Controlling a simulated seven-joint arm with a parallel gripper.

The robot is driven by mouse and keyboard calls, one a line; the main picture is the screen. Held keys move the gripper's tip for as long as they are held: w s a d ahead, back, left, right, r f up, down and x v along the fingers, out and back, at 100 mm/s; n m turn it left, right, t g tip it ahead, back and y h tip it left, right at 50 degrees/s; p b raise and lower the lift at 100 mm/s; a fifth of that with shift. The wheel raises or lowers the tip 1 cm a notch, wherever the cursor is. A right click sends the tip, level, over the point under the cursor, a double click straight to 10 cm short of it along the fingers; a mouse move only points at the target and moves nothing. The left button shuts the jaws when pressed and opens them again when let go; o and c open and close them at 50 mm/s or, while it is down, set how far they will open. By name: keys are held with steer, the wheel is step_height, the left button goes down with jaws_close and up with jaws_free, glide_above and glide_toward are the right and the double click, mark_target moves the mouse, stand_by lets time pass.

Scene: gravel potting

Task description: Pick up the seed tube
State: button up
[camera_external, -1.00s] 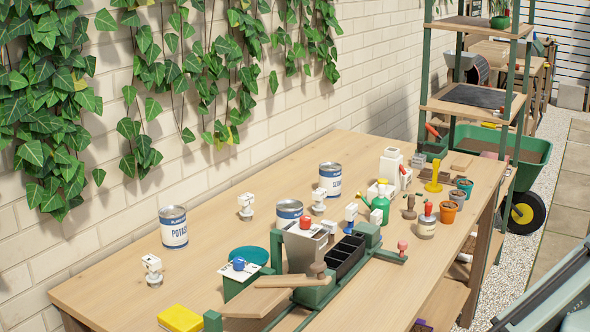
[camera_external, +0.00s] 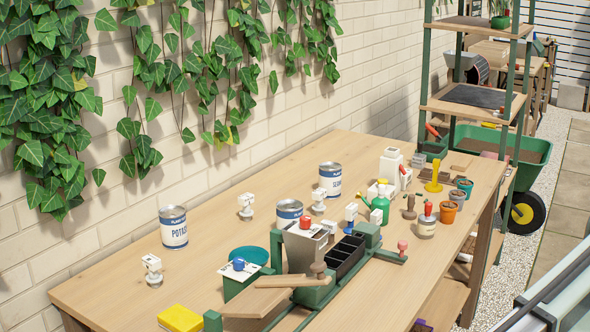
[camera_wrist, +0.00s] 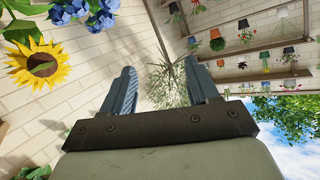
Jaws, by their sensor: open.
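My gripper (camera_wrist: 159,66) is open and empty in the wrist view, its two blue-grey fingers well apart. It points away from the bench, toward a brick wall, hanging plants and shelves. The gripper does not show in the external view. I cannot pick out a seed tube with certainty in either view. The wooden bench (camera_external: 130,282) holds cans, including one labelled potash or similar (camera_external: 173,228) and one (camera_external: 330,180) with a partly readable label. A white block-shaped container (camera_external: 391,165) stands toward the far end.
A green-framed device with a grey hopper (camera_external: 303,249) and black tray (camera_external: 345,258) fills the bench's near middle. The bench's left back is mostly clear.

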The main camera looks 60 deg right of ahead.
steer(key=w+a+r+m+t+y, duration=0.1)
steer(key=w+a+r+y, duration=0.15)
steer(key=r, duration=0.85)
steer(key=w+a+r+m+y, duration=0.1)
steer(key=w+a+r, duration=0.25)
steer(key=r, duration=0.75)
steer(key=w+a+r+t+y, duration=0.15)
steer(key=w+r, duration=0.25)
steer(key=r, duration=0.7)
steer(key=w+d+m+t+h, duration=0.2)
steer(key=w+d+m+h, duration=0.2)
steer(key=w+d, duration=0.65)
steer(key=w+d+m+t+h, duration=0.25)
steer(key=w+d+m, duration=0.35)
steer(key=w, duration=0.8)
steer(key=w+d+f+m+g+h, duration=0.1)
steer(key=w+d+f+m+h, duration=0.3)
steer(key=d, duration=0.7)
steer(key=w+d+g+h, duration=0.1)
steer(key=w+d+h, duration=0.1)
steer(key=w+d, duration=0.65)
steer(key=w+d+f+m+h, duration=0.2)
steer(key=w+d+m+h, duration=0.1)
steer(key=d, duration=0.9)
steer(key=m+g+h, duration=0.2)
steer(key=m+g, duration=0.7)
steer(key=g, duration=0.3)
glide_toward(320, 190)
steer(key=f, duration=1.1)
steer(key=shift+a, duration=0.3)
